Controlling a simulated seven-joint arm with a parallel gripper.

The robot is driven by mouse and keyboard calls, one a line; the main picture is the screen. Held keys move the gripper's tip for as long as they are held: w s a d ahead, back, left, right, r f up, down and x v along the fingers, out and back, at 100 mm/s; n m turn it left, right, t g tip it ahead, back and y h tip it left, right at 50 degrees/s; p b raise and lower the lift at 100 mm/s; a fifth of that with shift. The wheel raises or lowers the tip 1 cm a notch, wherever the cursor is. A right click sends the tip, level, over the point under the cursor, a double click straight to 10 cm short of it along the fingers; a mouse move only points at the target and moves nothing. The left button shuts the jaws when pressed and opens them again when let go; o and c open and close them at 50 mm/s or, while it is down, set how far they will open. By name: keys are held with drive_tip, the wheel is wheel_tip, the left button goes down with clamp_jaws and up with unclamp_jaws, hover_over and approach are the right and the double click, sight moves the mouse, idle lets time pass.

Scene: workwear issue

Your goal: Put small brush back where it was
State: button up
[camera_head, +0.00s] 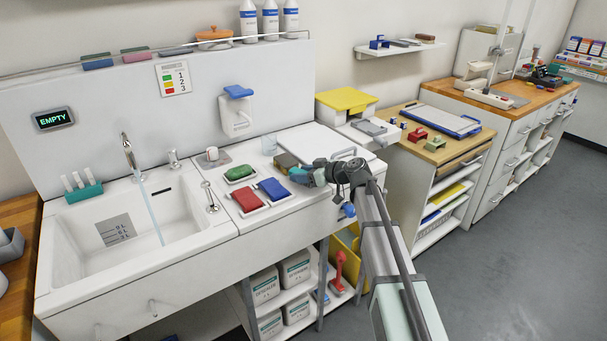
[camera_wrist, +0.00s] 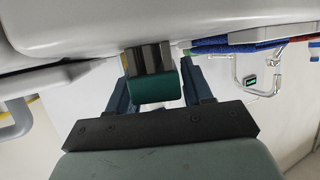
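My gripper (camera_head: 299,174) is low over the white counter, to the right of the coloured pads. In the wrist view its two dark blue fingers (camera_wrist: 158,78) stand on either side of a small block with a green end (camera_wrist: 155,89) and a dark brownish part beyond it. This looks like the small brush, gripped between the fingers. In the head view a dark olive-brown piece (camera_head: 286,161) shows at the fingertips, probably the same brush. The fingers hide part of it, and I cannot tell whether it touches the counter.
Green (camera_head: 240,173), red (camera_head: 248,199) and blue (camera_head: 272,188) pads lie left of my gripper. A clear cup (camera_head: 269,144) stands behind. The sink (camera_head: 120,225) is at the left. A white board (camera_head: 325,142) lies behind my gripper. A wooden-topped bench (camera_head: 440,138) is at the right.

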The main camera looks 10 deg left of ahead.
drive_tip(key=shift+o, duration=1.4)
drive_tip(key=shift+r, duration=0.2)
drive_tip(key=v, duration=1.2)
